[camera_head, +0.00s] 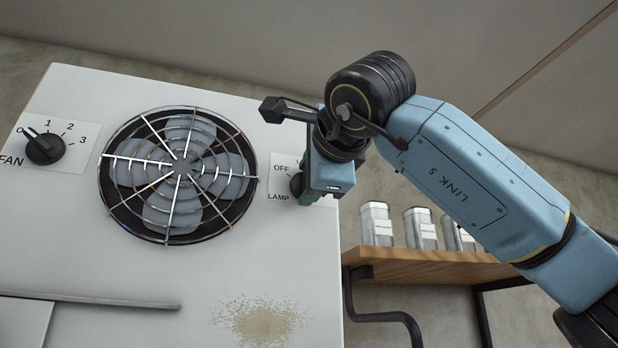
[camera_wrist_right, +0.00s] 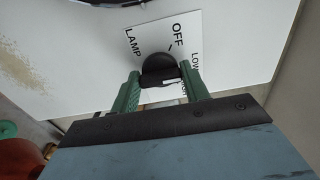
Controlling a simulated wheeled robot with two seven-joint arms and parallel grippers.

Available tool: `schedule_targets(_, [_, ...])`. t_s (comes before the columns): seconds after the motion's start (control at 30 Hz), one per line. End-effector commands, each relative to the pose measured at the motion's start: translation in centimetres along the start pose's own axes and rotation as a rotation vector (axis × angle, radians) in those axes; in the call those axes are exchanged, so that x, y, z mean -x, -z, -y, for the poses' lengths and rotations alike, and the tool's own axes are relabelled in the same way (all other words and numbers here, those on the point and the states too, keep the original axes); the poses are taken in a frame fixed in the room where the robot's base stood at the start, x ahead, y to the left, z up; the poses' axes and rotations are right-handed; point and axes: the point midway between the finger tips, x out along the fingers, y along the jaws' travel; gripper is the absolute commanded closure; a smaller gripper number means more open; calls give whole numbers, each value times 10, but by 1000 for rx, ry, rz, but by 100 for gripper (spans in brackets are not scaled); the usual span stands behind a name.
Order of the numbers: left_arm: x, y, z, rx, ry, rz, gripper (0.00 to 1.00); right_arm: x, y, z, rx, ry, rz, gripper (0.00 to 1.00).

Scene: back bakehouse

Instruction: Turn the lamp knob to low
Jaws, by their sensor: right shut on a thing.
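The lamp knob (camera_wrist_right: 158,66) is black and round and sits on a white label plate (camera_wrist_right: 139,38) marked OFF, LOW and LAMP, with another word partly hidden. In the head view the lamp knob (camera_head: 296,184) shows only at its left side, the rest behind my right gripper. My right gripper (camera_wrist_right: 160,82) has its green fingers on either side of the knob and is shut on it. In the head view my right gripper (camera_head: 308,186) is at the panel's right edge. Where the knob's pointer stands is hard to tell. My left gripper is not in view.
The white panel (camera_head: 70,240) also carries a round fan grille (camera_head: 180,175) and a black fan knob (camera_head: 45,149) with marks 0 to 3. A wooden shelf (camera_head: 430,268) with several metal canisters (camera_head: 420,228) stands to the right, below my right arm.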

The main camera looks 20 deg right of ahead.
Motion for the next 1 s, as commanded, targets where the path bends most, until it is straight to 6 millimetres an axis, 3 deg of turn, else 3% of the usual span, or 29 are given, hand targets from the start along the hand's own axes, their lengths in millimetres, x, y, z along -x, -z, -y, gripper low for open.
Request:
schedule_targets(0.3, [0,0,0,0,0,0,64,0,0,0,0,-2,0,77])
schedule_targets(0.33, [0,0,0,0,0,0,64,0,0,0,0,-2,0,51])
schedule_targets(0.47, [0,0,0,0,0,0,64,0,0,0,0,-1,0,34])
schedule_targets(0.8, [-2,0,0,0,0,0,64,3,0,0,1,1,0,33])
schedule_targets(1.0, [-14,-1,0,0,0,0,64,32,0,-2,2,5,2,33])
